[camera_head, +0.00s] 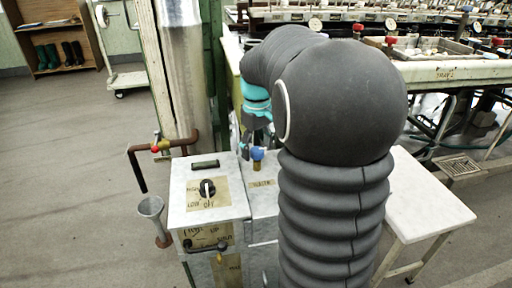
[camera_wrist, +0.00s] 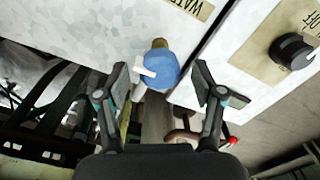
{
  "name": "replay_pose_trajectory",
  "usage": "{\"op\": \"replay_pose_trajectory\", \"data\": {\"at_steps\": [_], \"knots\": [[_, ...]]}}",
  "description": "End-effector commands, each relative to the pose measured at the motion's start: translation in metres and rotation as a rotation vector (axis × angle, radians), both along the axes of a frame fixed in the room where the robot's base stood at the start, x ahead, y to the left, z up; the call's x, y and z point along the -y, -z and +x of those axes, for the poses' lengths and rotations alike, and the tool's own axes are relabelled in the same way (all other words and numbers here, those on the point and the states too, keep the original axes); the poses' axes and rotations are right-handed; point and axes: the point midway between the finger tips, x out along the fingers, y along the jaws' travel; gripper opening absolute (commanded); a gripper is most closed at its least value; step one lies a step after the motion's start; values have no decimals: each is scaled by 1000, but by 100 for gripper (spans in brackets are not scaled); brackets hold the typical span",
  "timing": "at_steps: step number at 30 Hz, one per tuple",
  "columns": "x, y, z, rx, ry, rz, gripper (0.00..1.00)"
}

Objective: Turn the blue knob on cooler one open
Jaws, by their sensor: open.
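The blue knob (camera_head: 257,153) stands on a brass stem at the back edge of a white box top, beside my arm in the head view. In the wrist view the blue knob (camera_wrist: 160,70) lies ahead, between and slightly beyond my fingertips, with a white lever-like piece at its left. My gripper (camera_wrist: 160,88) is open, one dark finger on each side of the knob, with gaps showing on both sides. In the head view my gripper (camera_head: 250,135) is mostly hidden behind my arm. A paper label (camera_wrist: 188,5) reading "WATER" is partly visible near the knob.
A white cabinet with a black dial (camera_head: 207,188) stands left of the knob. A pipe with a red-handled valve (camera_head: 155,149) and a grey funnel (camera_head: 150,206) are further left. A white table (camera_head: 430,200) is at right. Open floor lies at left.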

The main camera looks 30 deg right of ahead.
Motion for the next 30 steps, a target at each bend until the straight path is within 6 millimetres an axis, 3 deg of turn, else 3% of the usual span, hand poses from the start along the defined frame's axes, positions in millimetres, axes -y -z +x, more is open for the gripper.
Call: {"op": "replay_pose_trajectory", "data": {"at_steps": [5, 18, 24, 30], "knots": [[0, -17, 1, 4, 0, -1, 68], [0, -98, 1, 3, -1, -1, 68], [0, -116, 1, 1, -1, -1, 68], [0, -120, 1, 1, -1, -1, 68]]}}
